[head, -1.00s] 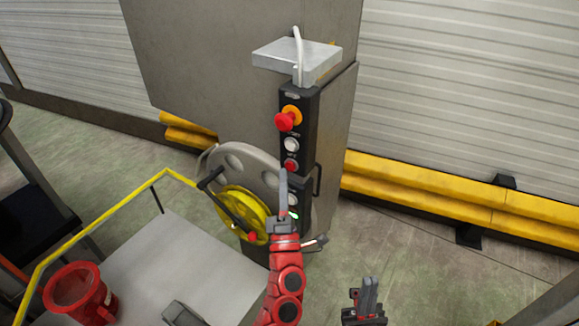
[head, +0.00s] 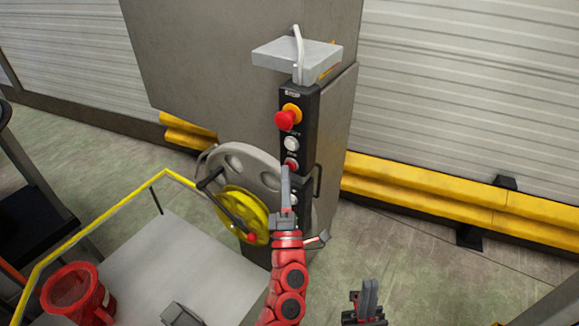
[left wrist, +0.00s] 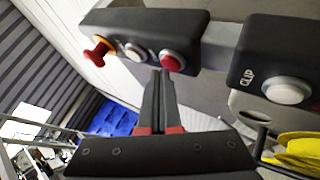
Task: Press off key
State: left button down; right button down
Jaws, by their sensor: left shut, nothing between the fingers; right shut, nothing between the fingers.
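A black control post stands in front of a grey cabinet. Its upper panel (head: 312,105) carries a red mushroom knob (head: 285,120) on an orange collar, a white button (head: 291,144) and a red round button (head: 291,164), which I take as the off key. My left gripper (head: 285,170) is shut and empty, pointing up, with its tips just below the red button in the head view. In the left wrist view the tips (left wrist: 161,73) are beside the lower left rim of the red button (left wrist: 172,62); contact cannot be told. My right gripper (head: 368,285) is shut and empty, low and apart.
A lower panel has a white button (left wrist: 288,88) marked CLIP. A yellow reel (head: 243,213) with a crank stands left of the post. A grey table (head: 180,255) with a yellow rail and a red bucket (head: 75,290) is at lower left. Yellow barriers (head: 430,190) line the wall.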

pick_arm(q)
jog(key=shift+w+d+b, duration=0.2)
jog(key=shift+w+b, duration=0.1)
dwell(0.4)
jog(key=shift+s+a, duration=0.5)
jog(key=shift+s, duration=0.2)
jog(key=s+a, duration=0.1)
jog(key=s, duration=0.1)
jog(key=s+a, duration=0.2)
dwell(0.6)
dwell(0.5)
